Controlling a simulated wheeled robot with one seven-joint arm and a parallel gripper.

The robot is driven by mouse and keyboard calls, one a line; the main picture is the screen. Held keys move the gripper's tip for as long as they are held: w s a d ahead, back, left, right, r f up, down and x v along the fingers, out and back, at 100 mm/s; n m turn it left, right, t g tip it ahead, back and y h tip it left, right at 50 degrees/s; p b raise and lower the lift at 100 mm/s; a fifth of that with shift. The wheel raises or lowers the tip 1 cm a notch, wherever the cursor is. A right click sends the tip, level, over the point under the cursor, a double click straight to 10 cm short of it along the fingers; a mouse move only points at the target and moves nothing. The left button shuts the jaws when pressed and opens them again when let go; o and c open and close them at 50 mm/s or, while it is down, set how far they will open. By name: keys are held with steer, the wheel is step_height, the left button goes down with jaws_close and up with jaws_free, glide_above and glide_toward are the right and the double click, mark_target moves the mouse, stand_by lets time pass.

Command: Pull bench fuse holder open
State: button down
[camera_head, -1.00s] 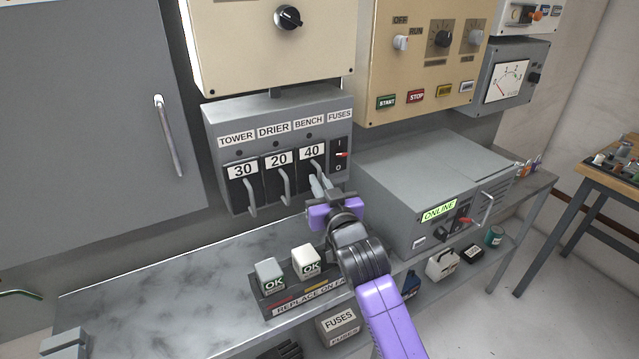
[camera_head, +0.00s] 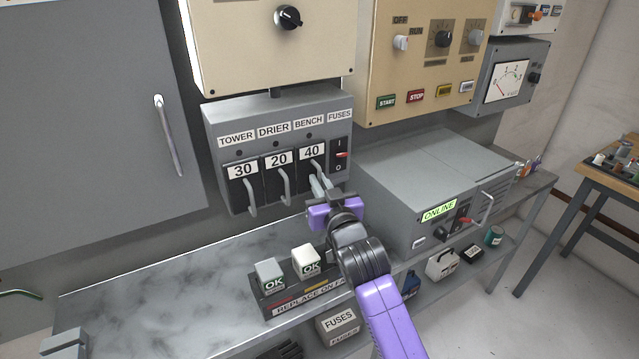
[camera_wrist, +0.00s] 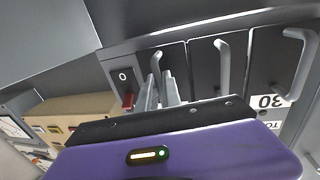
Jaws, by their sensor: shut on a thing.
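In the wrist view my gripper (camera_wrist: 160,92) has both fingers shut around the handle (camera_wrist: 155,62) of the bench holder. The drier holder (camera_head: 278,178) and tower holder (camera_head: 243,187) stand to the left with their handles free.
A switch with a red lever (camera_head: 341,155) is just right of the bench holder. Below, a tray (camera_head: 270,309) holds two blocks marked OK on the marble-look bench (camera_head: 170,300). A grey unit (camera_head: 425,180) with an ONLINE label stands close to the right of my arm.

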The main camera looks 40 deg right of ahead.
steer(key=d+p+v, duration=0.1)
steer(key=v, duration=0.7)
steer(key=shift+s+d+p, duration=0.15)
steer(key=shift+s+p, duration=0.15)
steer(key=shift+s, duration=0.2)
steer(key=c, duration=1.8)
jaws_free()
steer(key=b+v, duration=0.1)
steer(key=v, duration=0.6)
steer(key=shift+s, duration=0.35)
